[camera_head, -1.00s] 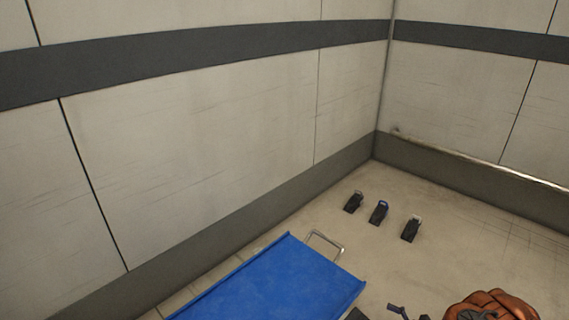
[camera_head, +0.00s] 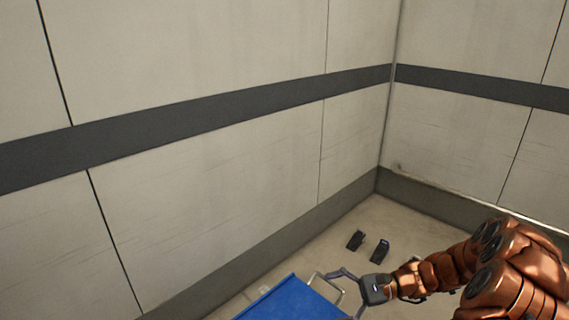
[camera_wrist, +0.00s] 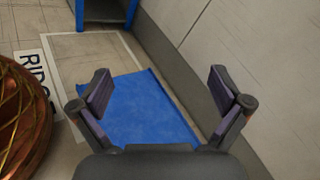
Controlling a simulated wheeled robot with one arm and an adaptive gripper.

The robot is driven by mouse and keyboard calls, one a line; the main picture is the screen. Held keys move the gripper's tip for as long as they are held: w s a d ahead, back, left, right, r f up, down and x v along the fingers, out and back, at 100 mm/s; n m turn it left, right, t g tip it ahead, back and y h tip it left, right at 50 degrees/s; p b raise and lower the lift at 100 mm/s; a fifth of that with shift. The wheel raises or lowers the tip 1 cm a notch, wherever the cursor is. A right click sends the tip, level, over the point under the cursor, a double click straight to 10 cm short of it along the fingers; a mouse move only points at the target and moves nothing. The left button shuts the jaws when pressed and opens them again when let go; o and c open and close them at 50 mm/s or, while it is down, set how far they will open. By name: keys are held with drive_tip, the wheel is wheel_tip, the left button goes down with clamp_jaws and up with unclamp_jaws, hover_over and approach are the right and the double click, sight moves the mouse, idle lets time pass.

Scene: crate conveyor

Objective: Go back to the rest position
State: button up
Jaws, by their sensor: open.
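My gripper (camera_head: 338,292) is in the lower middle of the head view, at the end of my copper-coloured arm. Its fingers are spread apart and nothing is between them. In the wrist view my gripper (camera_wrist: 160,90) is open, with the blue surface (camera_wrist: 140,112) below and beyond the fingers.
Grey-white walls (camera_head: 230,170) meet in a corner at the back. Two small dark objects (camera_head: 356,240) (camera_head: 380,250) stand on the floor near it. In the wrist view a blue-legged frame (camera_wrist: 105,12) stands at the top, and floor lettering (camera_wrist: 37,85) shows at left.

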drive_tip(key=s+a+r+n+g+h+p, duration=0.2)
drive_tip(key=s+r+n+h+p, duration=0.2)
drive_tip(key=s+r+p, duration=0.55)
drive_tip(key=s+a+r+n+g+h+p, duration=0.2)
drive_tip(key=s+a+r+n+h+p, duration=0.3)
drive_tip(key=r, duration=0.9)
drive_tip(key=s+d+r+n+t+h+p, duration=0.2)
drive_tip(key=s+d+r+h+p, duration=0.5)
drive_tip(key=s+d+r+p, duration=0.6)
wheel_tip(320, 180, up, 4)
drive_tip(key=s+t, duration=0.1)
drive_tip(key=s, duration=0.1)
drive_tip(key=shift+s+n+t, duration=0.3)
